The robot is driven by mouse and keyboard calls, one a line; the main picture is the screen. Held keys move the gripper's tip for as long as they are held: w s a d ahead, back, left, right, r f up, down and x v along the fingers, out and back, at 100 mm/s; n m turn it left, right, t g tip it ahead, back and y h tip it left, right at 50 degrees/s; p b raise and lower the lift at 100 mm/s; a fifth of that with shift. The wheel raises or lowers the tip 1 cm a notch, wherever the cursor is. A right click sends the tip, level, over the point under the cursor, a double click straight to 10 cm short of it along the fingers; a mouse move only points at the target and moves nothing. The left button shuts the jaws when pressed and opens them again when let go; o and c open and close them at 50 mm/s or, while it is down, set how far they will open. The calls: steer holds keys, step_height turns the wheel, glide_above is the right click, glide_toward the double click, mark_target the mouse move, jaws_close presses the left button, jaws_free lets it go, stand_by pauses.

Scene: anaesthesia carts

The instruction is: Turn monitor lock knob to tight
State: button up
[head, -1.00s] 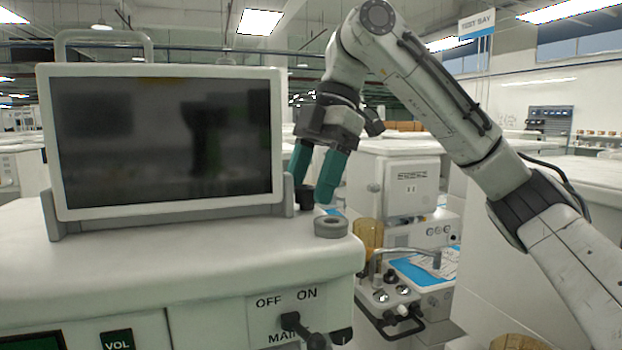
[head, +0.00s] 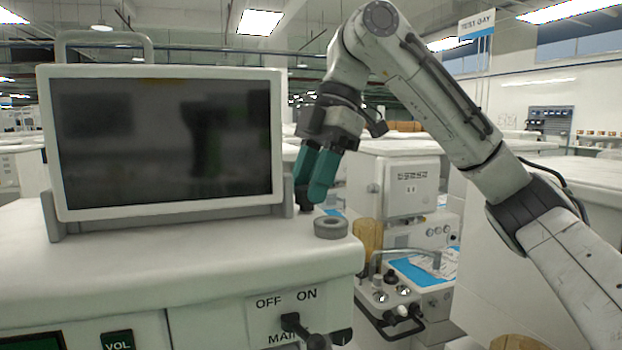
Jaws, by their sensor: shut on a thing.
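The monitor (head: 165,140) stands upright on top of the white cart, in a grey bracket (head: 288,193). The black lock knob (head: 301,196) sits at the right side of the bracket, low beside the monitor's edge. My gripper (head: 313,190) comes down from above with green fingers and is shut on the knob. The fingers hide most of the knob, so its turn position and any marking cannot be read.
A grey ring-shaped piece (head: 331,228) lies on the cart top (head: 180,260) just right of my fingers. The cart front has an OFF/ON main switch (head: 292,322). Another cart with a blue-topped tray (head: 425,270) stands behind to the right.

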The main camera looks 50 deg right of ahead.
steer(key=m+t, duration=0.1)
steer(key=m, duration=0.2)
steer(key=m+t+h, duration=0.1)
steer(key=m, duration=0.2)
steer(key=shift+s+a+m+h+p, duration=0.15)
steer(key=shift+m+h+p, duration=0.15)
steer(key=shift+p, duration=0.1)
steer(key=shift+m, duration=0.3)
steer(key=o, duration=1)
steer(key=shift+o, duration=0.2)
steer(key=v, duration=1)
steer(key=shift+s+r, duration=0.15)
steer(key=shift+r, duration=0.2)
